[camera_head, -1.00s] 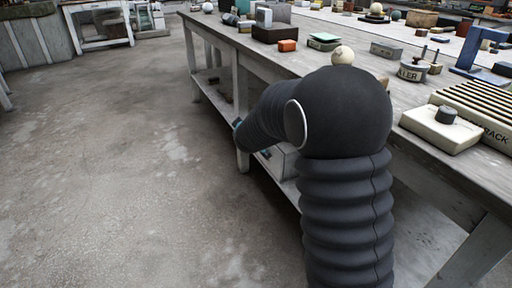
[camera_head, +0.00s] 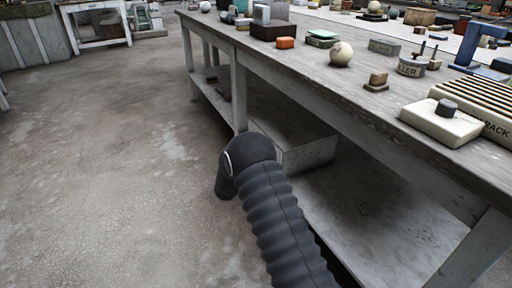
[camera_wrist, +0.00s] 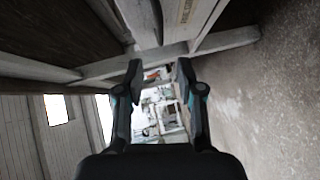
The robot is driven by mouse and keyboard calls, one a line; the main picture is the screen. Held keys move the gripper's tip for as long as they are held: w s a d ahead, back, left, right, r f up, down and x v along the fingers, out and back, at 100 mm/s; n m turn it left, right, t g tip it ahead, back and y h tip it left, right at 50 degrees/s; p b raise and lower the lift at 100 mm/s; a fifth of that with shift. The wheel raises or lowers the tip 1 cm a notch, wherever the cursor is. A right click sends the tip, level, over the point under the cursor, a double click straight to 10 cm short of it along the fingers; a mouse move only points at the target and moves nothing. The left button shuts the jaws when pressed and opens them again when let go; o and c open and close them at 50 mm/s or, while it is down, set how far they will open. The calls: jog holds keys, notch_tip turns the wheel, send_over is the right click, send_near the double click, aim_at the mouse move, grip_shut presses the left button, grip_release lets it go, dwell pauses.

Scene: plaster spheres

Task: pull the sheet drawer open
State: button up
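A grey box-like drawer (camera_head: 312,154) sits under the long bench, behind the front leg, in the head view. Its top looks open, and its near part is partly covered by my arm. In the wrist view a pale panel with small lettering (camera_wrist: 186,14), possibly the drawer's front, shows at the top, above and right of my gripper. My gripper (camera_wrist: 159,72) is open, with a gap between its two fingers and nothing held. It is hidden behind my arm in the head view. I see no contact with the drawer.
The bench (camera_head: 345,96) carries a pale sphere (camera_head: 341,53), an orange block (camera_head: 286,43), a cream block (camera_head: 441,122) and other items. A bench leg (camera_head: 238,95) stands left of the drawer. The concrete floor (camera_head: 110,170) at left is clear.

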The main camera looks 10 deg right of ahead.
jog(key=x, duration=1.2)
jog(key=shift+d+f, duration=0.1)
jog(key=shift+d, duration=0.05)
grip_shut()
